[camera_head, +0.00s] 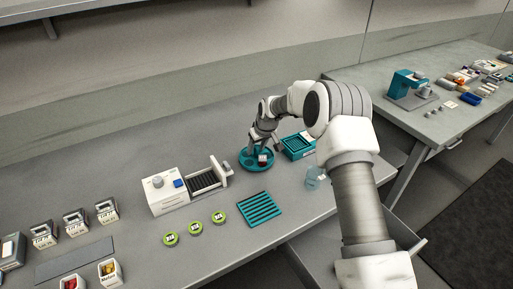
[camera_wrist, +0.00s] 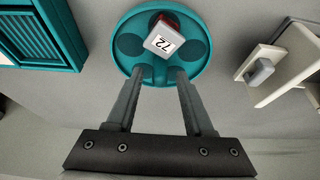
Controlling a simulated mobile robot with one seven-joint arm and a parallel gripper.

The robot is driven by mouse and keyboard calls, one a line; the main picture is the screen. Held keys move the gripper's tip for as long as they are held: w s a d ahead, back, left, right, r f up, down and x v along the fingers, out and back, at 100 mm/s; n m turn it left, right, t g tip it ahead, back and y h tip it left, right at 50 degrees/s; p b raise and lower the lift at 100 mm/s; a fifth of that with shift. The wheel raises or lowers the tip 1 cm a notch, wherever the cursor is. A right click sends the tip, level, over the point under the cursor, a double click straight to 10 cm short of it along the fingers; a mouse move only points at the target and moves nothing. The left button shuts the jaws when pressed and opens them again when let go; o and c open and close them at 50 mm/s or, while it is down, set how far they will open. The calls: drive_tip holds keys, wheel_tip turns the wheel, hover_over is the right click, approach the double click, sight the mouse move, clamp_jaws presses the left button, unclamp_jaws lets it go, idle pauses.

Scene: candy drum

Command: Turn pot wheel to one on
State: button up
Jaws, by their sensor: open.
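The pot wheel is a round teal disc (camera_head: 246,165) with several round recesses, near the middle of the table. It also shows in the wrist view (camera_wrist: 125,61). My gripper (camera_wrist: 161,72) is open and empty, with both fingertips over the near part of the disc, short of the pot. I cannot tell whether the fingers touch the disc.
A white machine (camera_head: 165,204) with a knob and blue button stands left of the wheel. A teal slotted rack (camera_head: 259,209) and several green round lids lie in front. A teal box (camera_head: 299,147) and a clear cup (camera_head: 312,180) are to the right.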

drive_tip(key=shift+w+f, duration=0.1)
drive_tip(key=shift+f, duration=0.05)
clamp_jaws()
